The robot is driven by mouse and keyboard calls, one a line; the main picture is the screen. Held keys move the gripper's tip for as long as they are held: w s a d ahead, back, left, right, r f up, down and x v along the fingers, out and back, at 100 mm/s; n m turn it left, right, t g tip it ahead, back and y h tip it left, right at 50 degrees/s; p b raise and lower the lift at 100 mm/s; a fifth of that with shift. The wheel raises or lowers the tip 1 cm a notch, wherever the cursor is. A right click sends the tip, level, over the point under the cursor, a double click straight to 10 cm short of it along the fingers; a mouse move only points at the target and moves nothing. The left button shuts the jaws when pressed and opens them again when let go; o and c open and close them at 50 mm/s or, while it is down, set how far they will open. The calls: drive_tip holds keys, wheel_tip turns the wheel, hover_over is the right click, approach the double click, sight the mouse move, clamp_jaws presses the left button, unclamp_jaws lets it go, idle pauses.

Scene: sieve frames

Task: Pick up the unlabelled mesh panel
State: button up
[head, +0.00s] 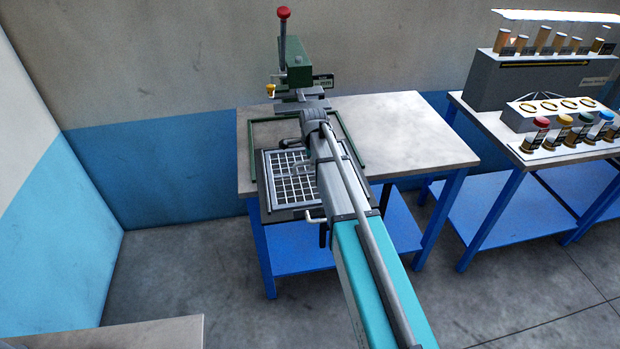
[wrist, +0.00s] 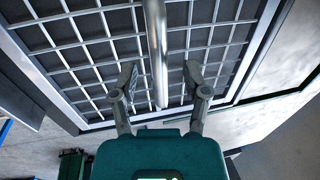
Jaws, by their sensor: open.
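I see no label on the visible part. In the wrist view the grid (wrist: 104,46) fills the upper middle. A round metal bar (wrist: 155,50) stands out in front of it. My gripper (wrist: 159,74) is open, with one finger on each side of the bar's lower end and visible gaps to both. I cannot make out the fingers in the head view.
The grey-topped table (head: 405,130) is clear on its right. A green frame (head: 348,152) lies behind the panel, and a green lever device (head: 295,62) stands at the back. A second table on the right holds racks (head: 535,82) with several capped jars.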

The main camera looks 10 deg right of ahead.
drive_tip(key=shift+w+f+b, duration=0.15)
drive_tip(key=shift+f+b, duration=0.25)
drive_tip(key=shift+f, duration=0.25)
clamp_jaws()
idle(0.4)
